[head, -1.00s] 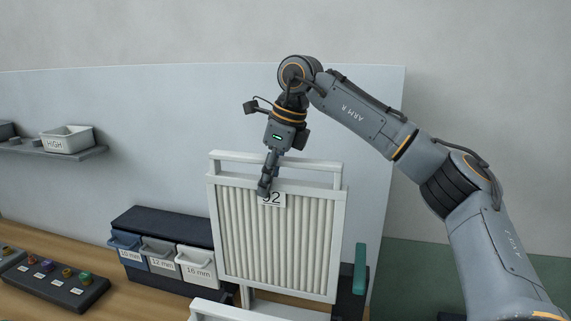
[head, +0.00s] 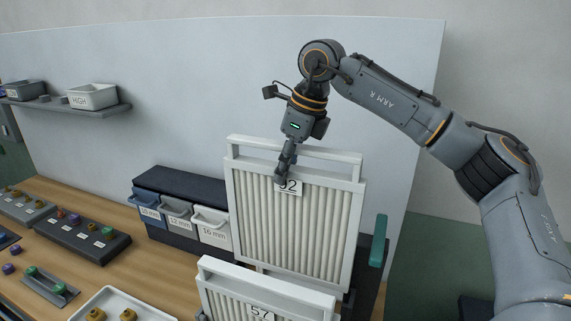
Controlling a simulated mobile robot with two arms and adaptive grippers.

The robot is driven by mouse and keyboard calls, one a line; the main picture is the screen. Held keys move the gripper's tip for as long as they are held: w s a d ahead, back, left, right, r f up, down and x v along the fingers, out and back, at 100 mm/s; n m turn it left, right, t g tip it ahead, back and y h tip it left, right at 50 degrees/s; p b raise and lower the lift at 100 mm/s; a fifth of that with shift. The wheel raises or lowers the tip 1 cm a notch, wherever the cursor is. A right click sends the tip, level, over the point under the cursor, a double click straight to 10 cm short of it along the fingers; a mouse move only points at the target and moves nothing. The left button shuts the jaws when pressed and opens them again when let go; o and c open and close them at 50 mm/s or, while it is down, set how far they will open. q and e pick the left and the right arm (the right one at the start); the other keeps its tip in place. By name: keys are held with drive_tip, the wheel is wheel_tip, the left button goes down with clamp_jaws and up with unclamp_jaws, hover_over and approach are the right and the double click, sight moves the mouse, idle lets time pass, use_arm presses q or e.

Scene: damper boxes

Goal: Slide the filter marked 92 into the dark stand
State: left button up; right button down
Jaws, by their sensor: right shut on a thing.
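The filter marked 92 (head: 292,225) is a white frame with cream pleats, held upright and slightly tilted in the head view. My right gripper (head: 281,181) is shut on its top edge, at the number label. The dark stand (head: 368,285) shows only partly, low and right of the filter. A green handle (head: 379,240) rises there. The filter hides most of that area, and I cannot tell whether its lower edge is in a slot. A white bar (head: 295,149) shows just above and behind the filter's top edge. My left gripper is not in view.
Another white filter (head: 262,285), marked 57, stands in front, low in the picture. Labelled bins (head: 180,218) sit to the left. A white tray (head: 112,300), a dark knob panel (head: 82,238) and a wall shelf (head: 65,108) are further left.

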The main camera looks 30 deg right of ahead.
sight(286, 186)
drive_tip(key=shift+f+b, duration=0.35)
drive_tip(key=shift+f, duration=0.35)
drive_tip(key=shift+s+f, duration=0.1)
drive_tip(key=shift+f, duration=0.05)
drive_tip(key=shift+f+b, duration=1.15)
drive_tip(key=shift+f, duration=0.2)
